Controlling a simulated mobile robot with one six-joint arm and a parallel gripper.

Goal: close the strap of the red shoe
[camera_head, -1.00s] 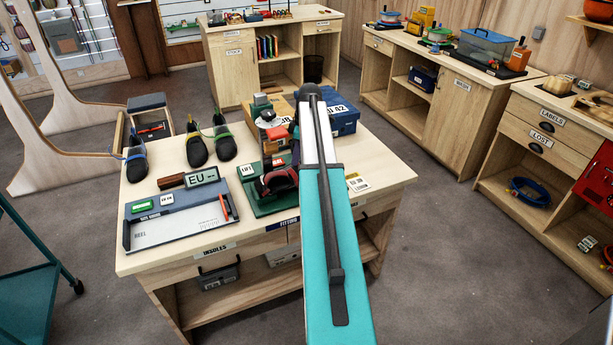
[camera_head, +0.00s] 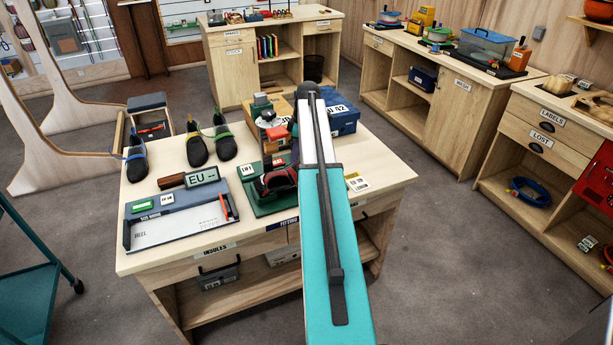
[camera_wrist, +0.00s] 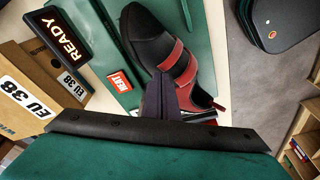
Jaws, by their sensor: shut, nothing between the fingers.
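The red shoe (camera_wrist: 168,50) is black at the toe with red sides and red straps. It lies on a green mat (camera_wrist: 110,30) in the wrist view. In the head view the shoe (camera_head: 277,181) shows on the table beside my arm, which hides part of it. Two red straps (camera_wrist: 183,70) cross its upper; whether either is fastened is unclear. My gripper (camera_wrist: 163,80) is shut and empty, its dark fingers in front of the shoe's strap and opening area in the wrist view. Contact cannot be told. In the head view my arm hides the fingers.
A READY sign (camera_wrist: 65,37), a red HEAT block (camera_wrist: 119,81) and an EU 38 box (camera_wrist: 30,85) lie left of the shoe. On the table, several dark shoes (camera_head: 197,150) and a measuring tray (camera_head: 180,225) stand left. A blue box (camera_head: 343,120) stands behind my arm.

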